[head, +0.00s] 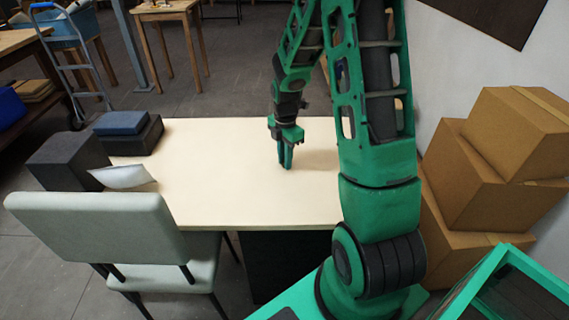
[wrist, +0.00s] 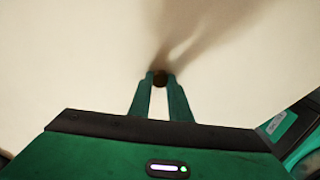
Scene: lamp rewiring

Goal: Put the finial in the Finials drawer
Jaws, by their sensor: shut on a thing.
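My gripper (head: 286,165) points down over the pale tabletop (head: 225,190), near its middle, with its fingertips close to the surface. In the wrist view my gripper (wrist: 160,80) is shut on a small round dark brown thing, which I take to be the finial (wrist: 160,77). It sits between the fingertips, with pale tabletop behind it. In the head view the fingers hide it. No drawer marked Finials can be made out. A dark cabinet-like block (head: 275,260) shows under the table's front edge, and no label on it is visible.
Dark boxes (head: 68,158) and a blue-topped block (head: 120,124) stand at the table's left, beside a white pointed object (head: 123,177). A grey-green chair (head: 100,238) is at the front left. Cardboard boxes (head: 480,190) are stacked on the right. The middle of the tabletop is clear.

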